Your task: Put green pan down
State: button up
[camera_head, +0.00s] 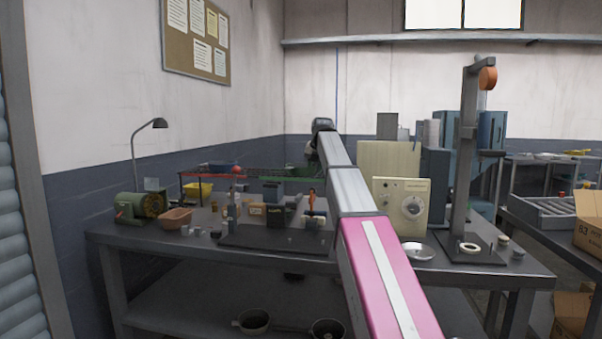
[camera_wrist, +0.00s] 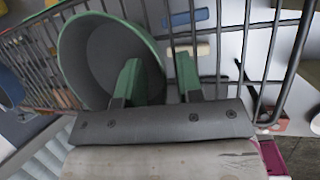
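The green pan (camera_wrist: 98,50) shows in the wrist view at upper left, with a green rim and a grey inside. It is tilted in the picture and lies against a wire rack (camera_wrist: 225,48). My gripper (camera_wrist: 160,72) has its two green-tipped fingers spread apart. The left finger overlaps the pan's inside, and the right finger is just outside its right rim. The rim passes between them with visible space, and I see no firm grip.
The wire rack (camera_head: 210,174) stands on the workbench (camera_head: 140,239) among small tools, a clay-coloured bowl (camera_head: 176,218) and a green motor (camera_head: 138,206). A cream box with a dial (camera_head: 401,205) and a tall post (camera_head: 465,150) stand right of my arm. Pots (camera_head: 254,321) sit below.

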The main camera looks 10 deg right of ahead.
grip_shut()
dwell(1.4)
